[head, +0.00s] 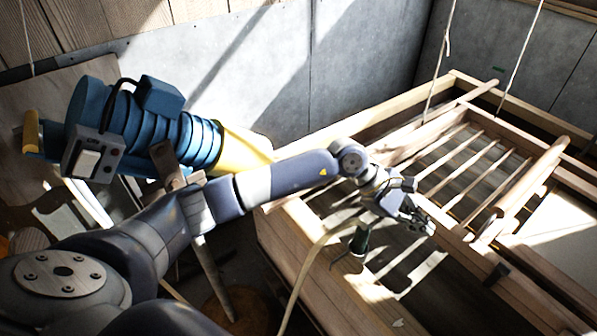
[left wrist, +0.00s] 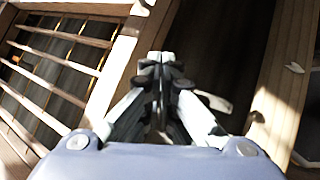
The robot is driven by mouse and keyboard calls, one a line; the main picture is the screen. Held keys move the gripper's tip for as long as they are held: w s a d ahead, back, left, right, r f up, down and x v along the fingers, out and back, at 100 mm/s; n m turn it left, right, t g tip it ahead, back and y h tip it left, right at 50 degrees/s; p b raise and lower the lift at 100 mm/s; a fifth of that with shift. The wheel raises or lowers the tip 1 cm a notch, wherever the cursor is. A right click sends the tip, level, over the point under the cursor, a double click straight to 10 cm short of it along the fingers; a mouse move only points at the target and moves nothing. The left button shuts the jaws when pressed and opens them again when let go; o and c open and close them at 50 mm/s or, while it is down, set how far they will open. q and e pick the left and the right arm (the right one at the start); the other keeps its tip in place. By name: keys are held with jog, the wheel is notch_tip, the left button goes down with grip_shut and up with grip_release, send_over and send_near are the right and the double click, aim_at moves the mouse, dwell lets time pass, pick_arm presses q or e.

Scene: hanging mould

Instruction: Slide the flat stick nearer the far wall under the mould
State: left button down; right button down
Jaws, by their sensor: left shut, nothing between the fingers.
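The mould (head: 482,112) is a wooden frame with several thin slats, hanging on cords over a larger wooden vat frame. One long pale stick (head: 448,121) lies along its side nearer the far concrete wall. Another stick (head: 533,187) lies along the opposite side. I cannot tell whether either stick reaches under the mould. My left gripper (head: 424,222) is shut and empty, in front of the mould's near-left end and apart from both sticks. In the left wrist view its closed fingers (left wrist: 161,62) are right of the slatted mould (left wrist: 112,72). My right gripper is not in view.
Concrete walls (head: 265,75) stand behind the vat frame (head: 345,297). Cords (head: 444,55) hang down to the mould. A blue ribbed machine (head: 150,130) stands at left behind my arm. A dark-handled tool (head: 360,241) is below the gripper.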

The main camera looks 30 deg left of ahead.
pick_arm(q)
jog(key=w+a+r+m+g+y, duration=0.1)
jog(key=w+a+y, duration=0.2)
jog(key=a+y, duration=0.85)
jog(key=w+a+r+m+y, duration=0.1)
jog(key=w+a+y, duration=0.1)
jog(key=a, duration=1.8)
jog(key=b+x, duration=0.7)
jog(key=x, duration=0.2)
jog(key=shift+f, duration=0.4)
jog(key=shift+h, duration=0.35)
